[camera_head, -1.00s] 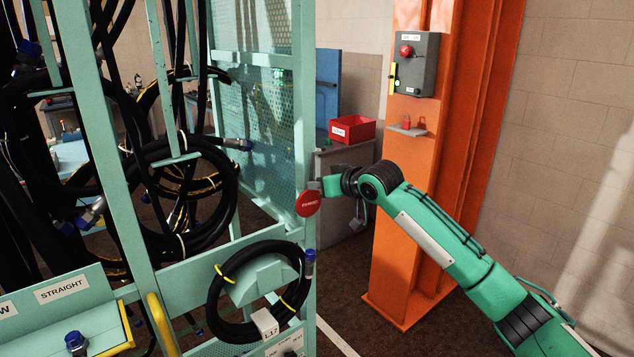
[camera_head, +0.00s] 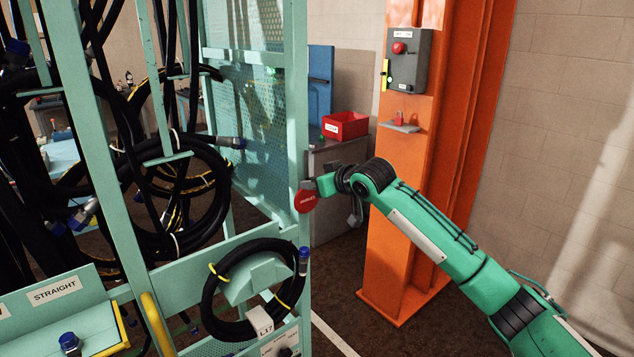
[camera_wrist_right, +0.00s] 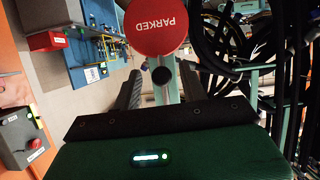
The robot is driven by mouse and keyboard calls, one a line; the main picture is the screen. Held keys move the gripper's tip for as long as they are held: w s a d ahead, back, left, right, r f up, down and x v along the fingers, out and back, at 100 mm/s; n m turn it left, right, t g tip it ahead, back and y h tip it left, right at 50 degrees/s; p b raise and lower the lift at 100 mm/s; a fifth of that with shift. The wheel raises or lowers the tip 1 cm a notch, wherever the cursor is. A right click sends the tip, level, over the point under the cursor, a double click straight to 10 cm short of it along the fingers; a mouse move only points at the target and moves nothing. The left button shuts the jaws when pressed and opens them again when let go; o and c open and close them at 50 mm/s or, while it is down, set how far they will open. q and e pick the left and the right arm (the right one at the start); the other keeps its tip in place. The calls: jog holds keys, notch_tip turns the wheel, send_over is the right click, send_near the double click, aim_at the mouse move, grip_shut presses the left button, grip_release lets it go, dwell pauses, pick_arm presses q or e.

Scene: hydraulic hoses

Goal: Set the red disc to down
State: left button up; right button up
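The red disc (camera_head: 305,200) is at the right-hand post of the teal hose rack, with my right gripper (camera_head: 318,187) close at its right. In the right wrist view the disc (camera_wrist_right: 157,27) is face-on and reads "PARKED". A round black knob (camera_wrist_right: 161,75) is just below it in that view. My right gripper (camera_wrist_right: 160,88) has its two black fingers apart, one on each side of the knob, with visible gaps. The disc's face lies beyond the fingertips. My left gripper is out of view.
The teal rack (camera_head: 296,120) carries several coiled black hoses; one coil (camera_head: 215,290) hangs below the disc. An orange column (camera_head: 400,220) with a grey control box (camera_head: 409,62) stands at the right. A red bin (camera_head: 345,126) sits on a bench behind.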

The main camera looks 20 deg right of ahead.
jog(key=b+v, duration=0.5)
jog(key=v, duration=0.9)
jog(key=shift+f, duration=0.2)
